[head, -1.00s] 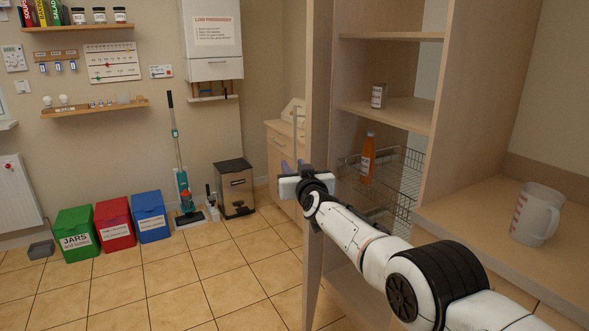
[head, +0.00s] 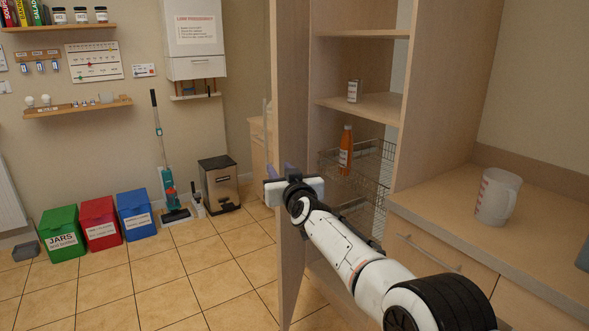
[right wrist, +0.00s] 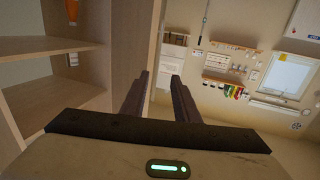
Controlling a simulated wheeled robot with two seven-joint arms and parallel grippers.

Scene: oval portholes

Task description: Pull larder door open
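The larder door (head: 291,90) is a tall pale wood panel in the head view. It stands open, swung out from the left side of the larder (head: 365,60). My right gripper (head: 281,168) is at the door's middle height, overlapping its inner face in the picture. In the right wrist view its two dark fingers (right wrist: 160,76) are apart. A pale wood panel, likely the door, shows edge-on between and beyond the fingertips; I cannot tell whether they touch it. My left gripper is out of view.
Inside the larder are an orange bottle (head: 345,150), a small jar (head: 354,91) and wire baskets (head: 378,150). A jug (head: 497,196) stands on the right counter (head: 455,195). Bins (head: 139,214) and a pedal bin (head: 220,184) stand along the wall. The tiled floor (head: 185,285) left of the door is clear.

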